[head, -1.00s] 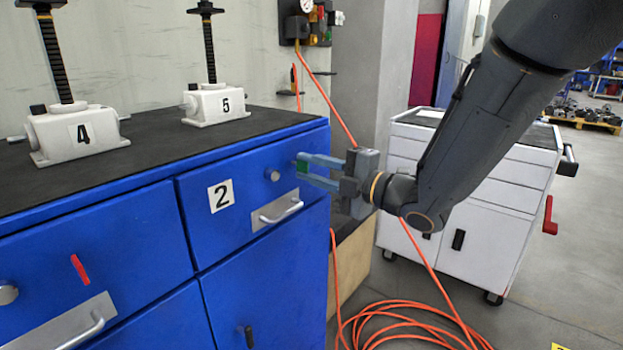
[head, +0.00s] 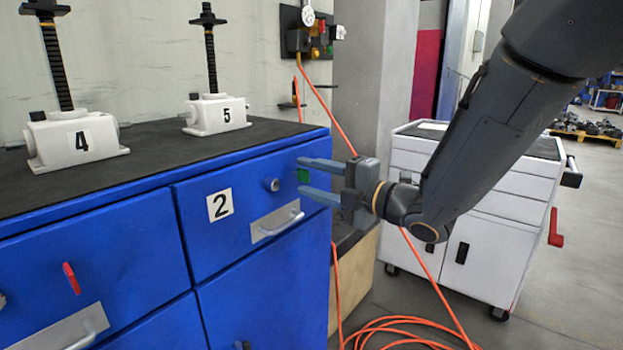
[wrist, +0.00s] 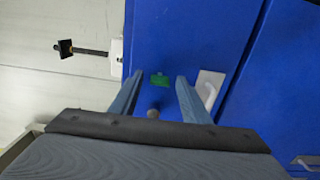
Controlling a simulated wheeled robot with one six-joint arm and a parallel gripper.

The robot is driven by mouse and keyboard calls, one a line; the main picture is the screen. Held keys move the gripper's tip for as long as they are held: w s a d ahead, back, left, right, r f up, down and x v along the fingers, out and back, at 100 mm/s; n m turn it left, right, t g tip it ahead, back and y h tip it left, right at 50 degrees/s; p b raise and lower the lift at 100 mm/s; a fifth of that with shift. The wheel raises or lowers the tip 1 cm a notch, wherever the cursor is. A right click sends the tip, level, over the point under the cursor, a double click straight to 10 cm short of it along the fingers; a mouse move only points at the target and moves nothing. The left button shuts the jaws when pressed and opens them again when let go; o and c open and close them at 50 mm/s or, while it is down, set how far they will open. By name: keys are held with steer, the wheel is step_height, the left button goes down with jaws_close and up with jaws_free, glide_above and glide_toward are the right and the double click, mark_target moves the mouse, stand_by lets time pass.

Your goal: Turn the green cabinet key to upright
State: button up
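The green cabinet key (head: 303,175) is on the right part of the blue front of drawer 2, right of a round silver lock. It also shows in the wrist view (wrist: 159,80), between my fingertips. My gripper (head: 301,177) is open, with one finger above the key and one below it in the head view. In the wrist view my gripper (wrist: 159,77) has a gap on both sides of the key. The fingers partly hide the key in the head view, and its exact tilt is hard to tell.
The blue cabinet (head: 265,295) carries white jacks 4 (head: 75,142) and 5 (head: 216,115). A drawer handle (head: 277,222) sits below the lock. A red key (head: 71,278) is on the left drawer. An orange hose (head: 420,265) and white trolley (head: 485,230) are at right.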

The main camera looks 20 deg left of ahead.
steer(key=v, duration=0.7)
steer(key=shift+s+d, duration=0.15)
steer(key=shift+d, duration=0.2)
